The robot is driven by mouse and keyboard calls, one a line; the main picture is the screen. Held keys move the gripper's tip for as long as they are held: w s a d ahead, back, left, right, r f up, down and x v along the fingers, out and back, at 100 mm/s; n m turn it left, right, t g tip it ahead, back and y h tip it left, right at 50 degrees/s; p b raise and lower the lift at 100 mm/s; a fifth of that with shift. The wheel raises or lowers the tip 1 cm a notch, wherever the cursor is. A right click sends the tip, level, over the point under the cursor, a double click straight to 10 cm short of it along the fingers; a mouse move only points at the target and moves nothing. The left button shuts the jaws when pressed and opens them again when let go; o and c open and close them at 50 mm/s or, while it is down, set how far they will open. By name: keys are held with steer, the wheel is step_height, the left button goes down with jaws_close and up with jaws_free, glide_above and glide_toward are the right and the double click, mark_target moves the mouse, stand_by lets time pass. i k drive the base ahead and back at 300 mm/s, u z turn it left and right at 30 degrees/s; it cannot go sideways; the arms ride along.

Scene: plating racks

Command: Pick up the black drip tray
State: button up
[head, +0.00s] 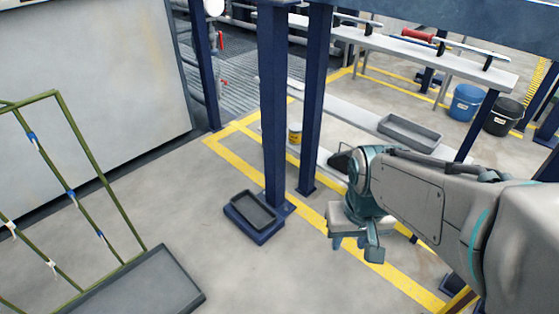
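A small dark grey-black tray (254,210) with a raised rim lies on a blue base (256,236) on the floor, beside the foot of a dark blue post. It looks empty. My gripper (355,248) points down to the right of the tray, past the posts and well apart from it in the picture. Its fingers look spread, with nothing visible between them. My forearm covers the area to its right.
Two blue posts (274,110) rise by the tray. A grey tray (410,133) sits on a shelf behind. A green rack (100,190) stands over a larger grey tray (150,290) at left. Buckets (466,103) stand at back right. Floor between rack and posts is clear.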

mark_target(259, 215)
steer(key=z, duration=0.05)
steer(key=i, duration=1)
steer(key=u, duration=0.9)
